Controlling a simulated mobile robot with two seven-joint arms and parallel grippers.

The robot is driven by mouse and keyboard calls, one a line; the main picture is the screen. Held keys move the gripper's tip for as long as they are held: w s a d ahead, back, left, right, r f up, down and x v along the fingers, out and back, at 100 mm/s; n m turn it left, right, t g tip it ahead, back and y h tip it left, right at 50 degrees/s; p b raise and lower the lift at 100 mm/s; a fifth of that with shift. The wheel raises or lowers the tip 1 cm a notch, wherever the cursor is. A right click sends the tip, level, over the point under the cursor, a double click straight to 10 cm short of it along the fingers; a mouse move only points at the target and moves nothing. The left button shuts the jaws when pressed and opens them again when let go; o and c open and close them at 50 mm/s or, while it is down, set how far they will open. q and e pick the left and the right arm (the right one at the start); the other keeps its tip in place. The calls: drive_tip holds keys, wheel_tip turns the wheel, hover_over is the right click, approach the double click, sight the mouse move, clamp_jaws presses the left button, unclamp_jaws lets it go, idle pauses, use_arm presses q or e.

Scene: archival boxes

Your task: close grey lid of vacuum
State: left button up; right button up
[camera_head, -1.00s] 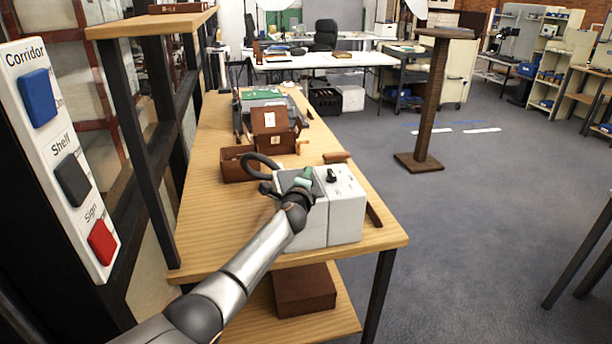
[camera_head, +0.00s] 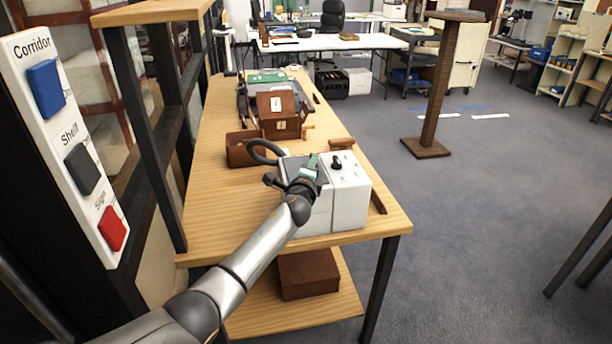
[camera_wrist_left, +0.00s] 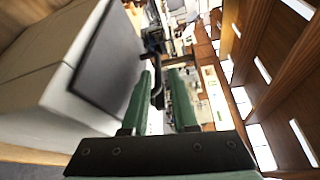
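My left gripper (camera_head: 309,168) is over the lid side of the box. In the left wrist view its green fingers (camera_wrist_left: 167,95) are apart with nothing held between, the left finger beside the lid's edge. Contact is unclear. My right gripper is out of view.
A brown box (camera_head: 308,274) sits on the lower shelf. A panel with coloured blocks (camera_head: 75,150) stands at the left.

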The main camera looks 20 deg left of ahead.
use_arm(q)
drive_tip(key=s+d+r+p, duration=0.1)
drive_tip(key=s+p, duration=0.1)
drive_tip(key=s, duration=0.8)
drive_tip(key=shift+s+d, duration=0.15)
drive_tip(key=shift+d, duration=0.15)
drive_tip(key=shift+r, duration=0.1)
drive_tip(key=s+d+f+n+g+h, duration=0.25)
drive_tip(key=s+f+n, duration=0.25)
drive_tip(key=s+f, duration=0.65)
drive_tip(key=s+d+f+n+g+h, duration=0.25)
drive_tip(key=s+f+n, duration=0.25)
drive_tip(key=s+f, duration=0.65)
drive_tip(key=s+f+n+g, duration=0.2)
drive_tip(key=s+n, duration=0.4)
drive_tip(key=s, duration=0.8)
drive_tip(key=shift+d+f+n, duration=0.3)
drive_tip(key=shift+d+f, duration=0.1)
drive_tip(key=shift+f, duration=0.2)
